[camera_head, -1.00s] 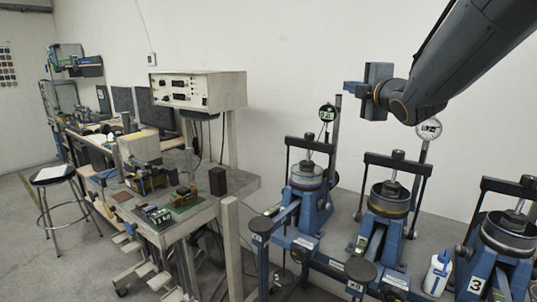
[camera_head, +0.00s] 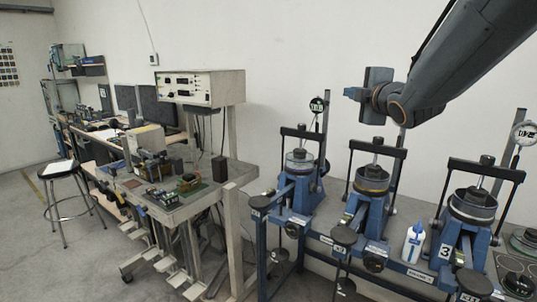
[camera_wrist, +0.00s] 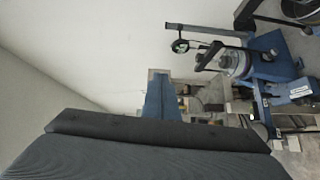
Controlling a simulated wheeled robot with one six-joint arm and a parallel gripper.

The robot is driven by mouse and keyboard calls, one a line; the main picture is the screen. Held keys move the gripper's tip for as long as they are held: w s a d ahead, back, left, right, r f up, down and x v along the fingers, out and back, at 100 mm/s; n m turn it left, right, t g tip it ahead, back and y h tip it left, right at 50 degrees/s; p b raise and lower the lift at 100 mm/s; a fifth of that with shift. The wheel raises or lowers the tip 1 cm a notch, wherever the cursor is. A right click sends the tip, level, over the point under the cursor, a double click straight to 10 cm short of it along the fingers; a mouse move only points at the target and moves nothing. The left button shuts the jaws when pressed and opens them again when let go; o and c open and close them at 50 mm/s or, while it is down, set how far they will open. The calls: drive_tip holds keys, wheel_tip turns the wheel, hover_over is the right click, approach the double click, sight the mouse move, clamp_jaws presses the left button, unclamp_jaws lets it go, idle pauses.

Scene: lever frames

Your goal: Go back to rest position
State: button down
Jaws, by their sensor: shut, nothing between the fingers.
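My gripper (camera_head: 354,93) is at the upper right of the head view, held in the air in front of the white wall, its blue fingers pointing left. The fingers are together and hold nothing. It is above the row of blue lever frames and touches none of them. In the wrist view my gripper's blue finger (camera_wrist: 161,98) points away past the dark gripper body. The left lever frame (camera_head: 298,185), the middle lever frame (camera_head: 368,200) and the right lever frame (camera_head: 463,225), marked 3, stand upright below. One lever frame (camera_wrist: 240,63) shows sideways in the wrist view.
A white and blue bottle (camera_head: 413,245) stands between the middle and right frames. A grey instrument box (camera_head: 200,87) stands on a raised shelf to the left, above a workbench (camera_head: 215,205). A stool (camera_head: 62,168) is far left. The air around my gripper is clear.

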drive_tip(key=s+f+m+g+h+b, duration=0.1)
drive_tip(key=s+f+m+g+b, duration=0.2)
drive_tip(key=f, duration=0.6)
drive_tip(key=s+f+m+g+h, duration=0.1)
drive_tip(key=s+f+m+g, duration=0.2)
drive_tip(key=f, duration=0.7)
drive_tip(key=s+f+m+g+h+b, duration=0.1)
drive_tip(key=s+f+m+g+b, duration=0.15)
drive_tip(key=f+m, duration=0.45)
drive_tip(key=s+a+f+m+g+b, duration=0.1)
drive_tip(key=s+f+m+g+b, duration=0.1)
drive_tip(key=s+f, duration=0.8)
drive_tip(key=s+a+f+m+g+b, duration=0.2)
drive_tip(key=s+f+m+g, duration=0.2)
drive_tip(key=s+f, duration=0.6)
drive_tip(key=shift+s+a+g+y, duration=0.25)
drive_tip(key=shift+s+g+y, duration=0.05)
drive_tip(key=shift+g, duration=0.45)
